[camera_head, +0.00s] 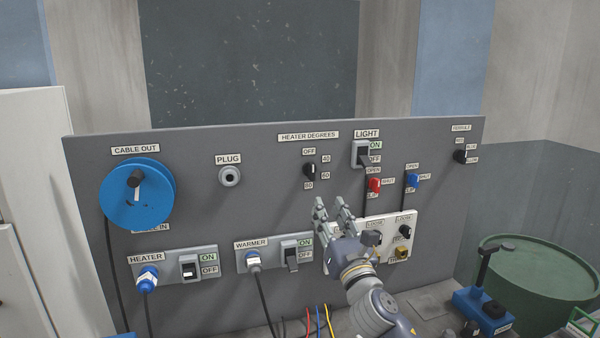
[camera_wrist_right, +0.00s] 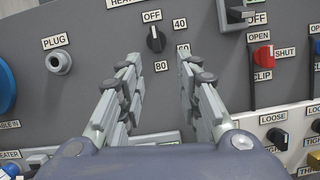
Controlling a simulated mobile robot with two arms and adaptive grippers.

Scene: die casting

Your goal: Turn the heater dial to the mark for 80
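The heater dial (camera_head: 310,170) is a small black knob on the grey panel, under the HEATER DEGREES label (camera_head: 308,136). Marks OFF, 40, 60 and 80 stand around it; 80 (camera_head: 308,186) is at its lower left. In the right wrist view the dial (camera_wrist_right: 156,39) has a light line at its top, near OFF (camera_wrist_right: 152,16). My right gripper (camera_head: 334,204) is open and empty, below and slightly right of the dial in the head view. In the wrist view its fingers (camera_wrist_right: 159,68) are spread below the dial, apart from it. My left gripper is not in view.
The light switch (camera_head: 362,155), red lever (camera_head: 374,186) and blue lever (camera_head: 412,180) are right of the dial. A plug socket (camera_head: 230,176) and blue cable reel (camera_head: 137,193) are left. A white box with knobs (camera_head: 402,219) is beside my right gripper. A green drum (camera_head: 545,262) stands at right.

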